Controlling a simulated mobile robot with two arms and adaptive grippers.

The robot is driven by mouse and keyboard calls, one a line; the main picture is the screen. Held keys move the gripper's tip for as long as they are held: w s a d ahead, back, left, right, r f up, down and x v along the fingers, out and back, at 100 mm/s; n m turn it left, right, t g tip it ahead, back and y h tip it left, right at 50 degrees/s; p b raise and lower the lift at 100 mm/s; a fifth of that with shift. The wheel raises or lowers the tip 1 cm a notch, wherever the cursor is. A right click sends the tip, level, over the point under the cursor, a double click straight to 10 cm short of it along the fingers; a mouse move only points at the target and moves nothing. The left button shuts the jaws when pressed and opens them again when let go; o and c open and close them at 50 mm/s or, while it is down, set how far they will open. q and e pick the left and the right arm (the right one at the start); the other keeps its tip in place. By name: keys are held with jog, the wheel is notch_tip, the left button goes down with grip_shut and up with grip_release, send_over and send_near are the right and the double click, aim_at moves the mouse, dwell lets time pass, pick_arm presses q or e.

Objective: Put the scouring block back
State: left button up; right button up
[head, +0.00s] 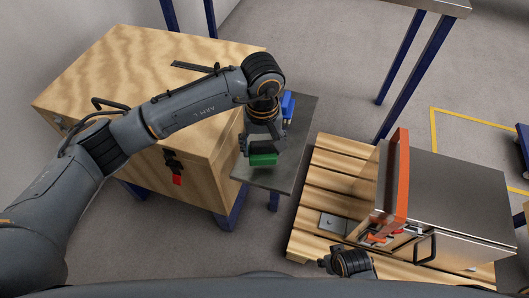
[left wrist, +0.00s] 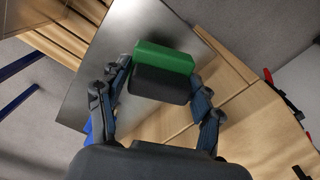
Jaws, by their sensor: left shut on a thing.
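The scouring block (head: 263,160) is green on one layer; in the left wrist view the block (left wrist: 165,58) also shows a dark grey layer nearer me. My left gripper (head: 262,151) is shut on it, with one finger at each end of the block. The gripper and block are over the grey metal plate (head: 270,178), which sticks out beside the wooden cabinet (head: 200,150). I cannot tell whether the block touches the plate. A dark part that seems to be my right gripper (head: 350,262) shows at the bottom; its fingers are not clear.
A blue object (head: 287,105) is at the plate's far side, partly behind my left gripper. A metal machine (head: 455,195) with an orange bar (head: 396,180) stands on a slatted wooden pallet (head: 335,165) to the right. A metal table with blue legs is behind.

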aim_at(265, 154)
pick_arm(q)
jog(key=shift+w+d+f, duration=0.25)
jog(key=shift+d+f, duration=0.05)
jog(key=shift+f, duration=0.2)
notch_tip(265, 154, down, 2)
jog(key=shift+f, duration=0.45)
pick_arm(e)
jog(key=shift+w+r, duration=0.25)
jog(key=shift+r, duration=0.2)
pick_arm(q)
jog(key=shift+f, duration=0.1)
pick_arm(e)
jog(key=shift+s, duration=0.2)
pick_arm(q)
jog(key=shift+b, duration=0.3)
jog(key=o, duration=1.1)
pick_arm(e)
jog(key=shift+w+r, duration=0.15)
jog(key=shift+r, duration=0.35)
jog(key=shift+f, duration=0.1)
